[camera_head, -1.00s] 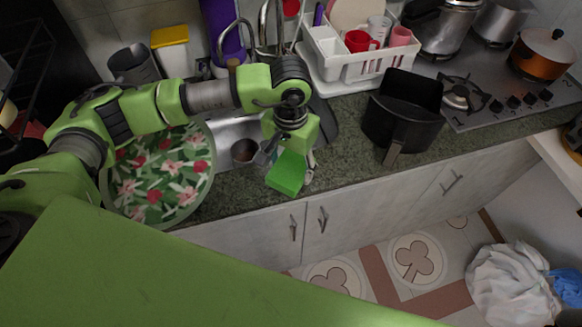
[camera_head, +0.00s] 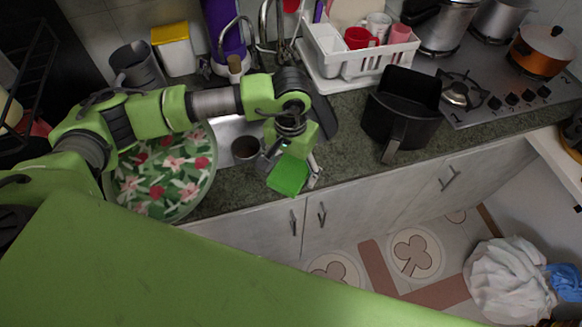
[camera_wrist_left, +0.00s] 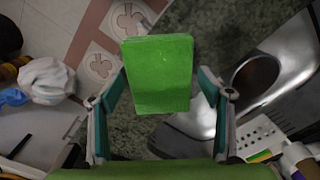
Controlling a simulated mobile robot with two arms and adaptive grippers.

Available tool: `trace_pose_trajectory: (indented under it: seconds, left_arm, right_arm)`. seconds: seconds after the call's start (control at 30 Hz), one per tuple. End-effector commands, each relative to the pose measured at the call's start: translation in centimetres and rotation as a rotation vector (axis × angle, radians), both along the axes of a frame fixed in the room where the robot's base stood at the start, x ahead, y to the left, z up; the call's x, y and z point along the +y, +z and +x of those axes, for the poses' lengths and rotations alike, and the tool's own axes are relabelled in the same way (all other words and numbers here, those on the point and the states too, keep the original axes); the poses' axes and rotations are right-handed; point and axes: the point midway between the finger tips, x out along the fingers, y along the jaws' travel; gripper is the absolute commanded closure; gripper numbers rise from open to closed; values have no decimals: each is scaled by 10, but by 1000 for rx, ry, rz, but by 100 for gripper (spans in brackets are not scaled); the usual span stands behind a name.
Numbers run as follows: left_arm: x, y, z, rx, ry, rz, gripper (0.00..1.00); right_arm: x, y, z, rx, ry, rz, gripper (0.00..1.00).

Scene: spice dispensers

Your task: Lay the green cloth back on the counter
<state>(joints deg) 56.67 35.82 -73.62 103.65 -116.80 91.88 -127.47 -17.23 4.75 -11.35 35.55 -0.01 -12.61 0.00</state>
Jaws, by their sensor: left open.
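The green cloth (camera_head: 288,177) is a bright green, block-like piece at the front edge of the counter (camera_head: 347,160), below my left gripper (camera_head: 290,165). In the left wrist view the cloth (camera_wrist_left: 158,72) shows between the two spread fingers, with a gap on each side. My left gripper (camera_wrist_left: 160,85) is open and points down at it. I cannot tell exactly how much of the cloth rests on the counter or overhangs its edge. My right gripper is not in view.
A round floral tray (camera_head: 165,195) leans to the left, near my left arm. A sink with a dark cup (camera_head: 245,150) is beside the gripper. A black basket (camera_head: 402,108) stands to the right, and a white dish rack (camera_head: 352,68) behind. Bare counter lies between cloth and basket.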

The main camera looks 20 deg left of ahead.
Motion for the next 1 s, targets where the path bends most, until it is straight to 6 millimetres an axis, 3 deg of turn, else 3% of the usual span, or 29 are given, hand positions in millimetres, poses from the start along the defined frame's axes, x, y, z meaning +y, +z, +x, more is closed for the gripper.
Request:
trace_pose_trajectory:
  seconds: [0.13, 0.23, 0.7, 1.0]
  left_arm:
    - [0, 6, 0, 0, 0, 0, 28]
    - [0, 16, 2, -6, -1, -1, 28]
    - [0, 108, 1, -3, 0, 0, 28]
    - [0, 123, 0, 1, 0, 0, 28]
  right_arm:
    - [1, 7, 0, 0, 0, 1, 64]
    - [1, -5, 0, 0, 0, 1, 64]
    - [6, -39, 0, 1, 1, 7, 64]
    - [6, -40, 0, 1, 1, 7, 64]
